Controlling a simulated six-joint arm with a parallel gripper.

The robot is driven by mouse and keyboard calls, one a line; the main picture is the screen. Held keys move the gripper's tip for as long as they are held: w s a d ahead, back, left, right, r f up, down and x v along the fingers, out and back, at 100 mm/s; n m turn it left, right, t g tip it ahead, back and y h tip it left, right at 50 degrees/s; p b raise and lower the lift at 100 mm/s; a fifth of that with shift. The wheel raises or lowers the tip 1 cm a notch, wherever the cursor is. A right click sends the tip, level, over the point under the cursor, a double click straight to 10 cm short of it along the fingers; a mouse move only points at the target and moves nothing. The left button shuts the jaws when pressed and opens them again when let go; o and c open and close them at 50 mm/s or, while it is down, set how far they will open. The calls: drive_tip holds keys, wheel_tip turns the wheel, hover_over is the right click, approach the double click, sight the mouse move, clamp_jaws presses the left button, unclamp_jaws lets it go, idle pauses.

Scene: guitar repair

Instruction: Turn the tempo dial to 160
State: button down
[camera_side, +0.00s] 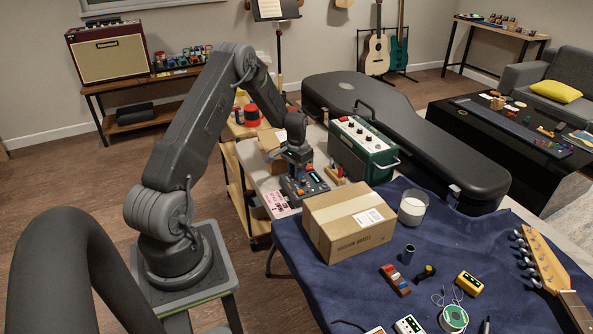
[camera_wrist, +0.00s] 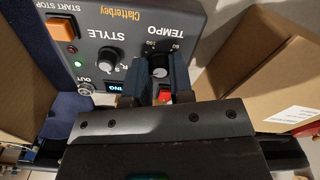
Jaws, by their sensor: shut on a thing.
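The grey drum machine (camera_side: 292,190) sits on the table in front of my arm in the side view. In the wrist view its panel (camera_wrist: 90,45) shows upside down, with TEMPO, STYLE and START STOP labels. The tempo dial (camera_wrist: 159,66) is a dark knob with scale marks around it, partly hidden by my fingers. My gripper (camera_wrist: 158,82) points down at the panel and is shut on the tempo dial, one finger on each side. In the side view my gripper (camera_side: 299,165) is over the machine. The dial's exact setting cannot be read.
The style knob (camera_wrist: 107,60) and orange start button (camera_wrist: 62,27) are beside the dial. A small blue-lit display is partly covered. A cardboard box (camera_side: 350,225) and a green amplifier (camera_side: 362,147) stand close to the machine. A dark guitar case (camera_side: 405,125) lies behind.

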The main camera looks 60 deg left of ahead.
drive_tip(key=m, duration=0.4)
drive_tip(key=shift+m, duration=0.4)
drive_tip(key=m, duration=0.3)
drive_tip(key=shift+m, duration=0.3)
drive_tip(key=m, duration=0.4)
drive_tip(key=shift+m, duration=1.8)
drive_tip(key=c, duration=1)
unclamp_jaws()
